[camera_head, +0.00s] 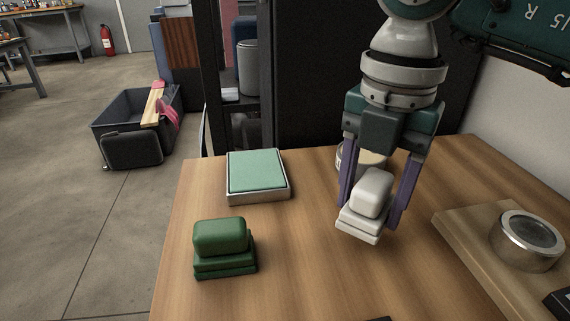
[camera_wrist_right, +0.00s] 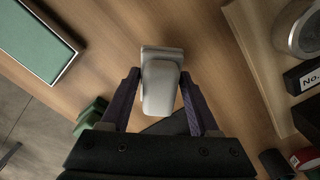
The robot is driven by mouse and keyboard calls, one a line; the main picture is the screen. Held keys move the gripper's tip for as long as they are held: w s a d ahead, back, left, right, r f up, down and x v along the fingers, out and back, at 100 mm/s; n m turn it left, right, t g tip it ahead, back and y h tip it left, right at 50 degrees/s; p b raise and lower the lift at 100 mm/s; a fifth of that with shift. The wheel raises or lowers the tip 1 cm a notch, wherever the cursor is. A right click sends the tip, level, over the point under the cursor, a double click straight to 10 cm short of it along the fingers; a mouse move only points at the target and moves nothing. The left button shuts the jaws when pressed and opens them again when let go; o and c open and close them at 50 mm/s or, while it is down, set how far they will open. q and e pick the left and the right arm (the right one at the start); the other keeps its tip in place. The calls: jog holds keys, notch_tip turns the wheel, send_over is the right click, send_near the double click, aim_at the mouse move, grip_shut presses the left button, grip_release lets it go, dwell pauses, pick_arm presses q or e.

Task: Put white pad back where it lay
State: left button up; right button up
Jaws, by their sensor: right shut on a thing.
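The white pad (camera_head: 371,193) is a pale block with a rounded top on a flat stepped base. My right gripper (camera_head: 375,207) is shut on it, with one purple finger on each side. The pad seems held a little above the wooden table, though a light contact cannot be ruled out. In the right wrist view the white pad (camera_wrist_right: 160,85) sits between the fingers of my right gripper (camera_wrist_right: 160,92). A green pad of like shape (camera_head: 222,246) stands on the table to the left. My left gripper is not in view.
A metal tray with a mint-green top (camera_head: 258,175) lies near the table's back left. A round pale container (camera_head: 348,158) is partly hidden behind my right gripper. A wooden board (camera_head: 470,235) with a round metal tin (camera_head: 527,241) is on the right. The table's front middle is mostly clear.

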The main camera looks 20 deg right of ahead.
aim_at(366, 221)
notch_tip(366, 221, down, 3)
jog(key=shift+f+b, duration=0.1)
jog(key=shift+b, duration=0.4)
jog(key=shift+f, duration=0.2)
jog(key=shift+f, duration=0.15)
jog(key=o, duration=1.3)
